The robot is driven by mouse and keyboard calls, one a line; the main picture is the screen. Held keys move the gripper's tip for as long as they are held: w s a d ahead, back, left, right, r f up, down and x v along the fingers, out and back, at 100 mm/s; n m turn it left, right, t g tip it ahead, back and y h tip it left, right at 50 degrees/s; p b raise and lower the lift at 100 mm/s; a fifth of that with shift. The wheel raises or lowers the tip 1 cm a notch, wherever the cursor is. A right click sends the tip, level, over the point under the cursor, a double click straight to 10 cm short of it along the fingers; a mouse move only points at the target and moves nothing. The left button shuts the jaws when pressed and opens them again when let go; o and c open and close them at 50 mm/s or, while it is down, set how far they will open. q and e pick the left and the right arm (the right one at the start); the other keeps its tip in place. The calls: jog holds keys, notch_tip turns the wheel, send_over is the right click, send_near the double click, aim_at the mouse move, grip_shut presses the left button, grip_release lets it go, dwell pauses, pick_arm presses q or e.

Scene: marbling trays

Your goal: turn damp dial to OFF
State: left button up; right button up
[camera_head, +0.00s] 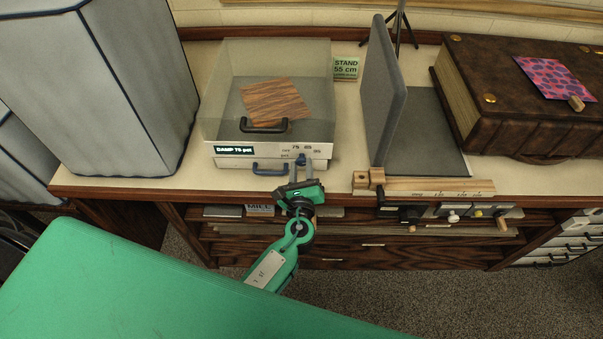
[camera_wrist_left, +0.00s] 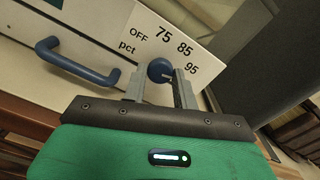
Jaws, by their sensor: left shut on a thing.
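The damp box (camera_head: 228,161) stands on the counter, with a label reading "DAMP 75 pct" on its white front. Its blue round dial (camera_wrist_left: 158,68) sits below printed marks OFF, 75, 85 and 95 in the left wrist view. It shows small in the head view (camera_head: 301,158). My left gripper (camera_wrist_left: 162,84) is shut on the dial, with one grey finger on either side. It reaches up to the box front from below in the head view (camera_head: 300,174). Which mark the dial points to cannot be told. My right gripper is not in view.
A blue drawer handle (camera_wrist_left: 80,65) lies just left of the dial. A clear cover (camera_head: 220,95) with a black handle tops the box, over a wood-grain sheet (camera_head: 274,101). A grey upright panel (camera_head: 384,95) and a wooden bar (camera_head: 440,187) stand to the right.

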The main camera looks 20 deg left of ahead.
pick_arm(q)
jog(key=n+b, duration=0.2)
jog(key=shift+f+n, duration=0.15)
jog(key=shift+n, duration=0.15)
jog(key=shift+n+b, duration=0.4)
jog(key=shift+n, duration=0.1)
jog(key=o, duration=0.9)
jog(key=shift+o, duration=0.2)
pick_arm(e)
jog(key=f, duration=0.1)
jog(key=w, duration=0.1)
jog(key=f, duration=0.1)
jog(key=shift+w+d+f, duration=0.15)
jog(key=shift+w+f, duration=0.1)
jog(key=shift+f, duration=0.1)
pick_arm(q)
jog(key=shift+s, duration=0.1)
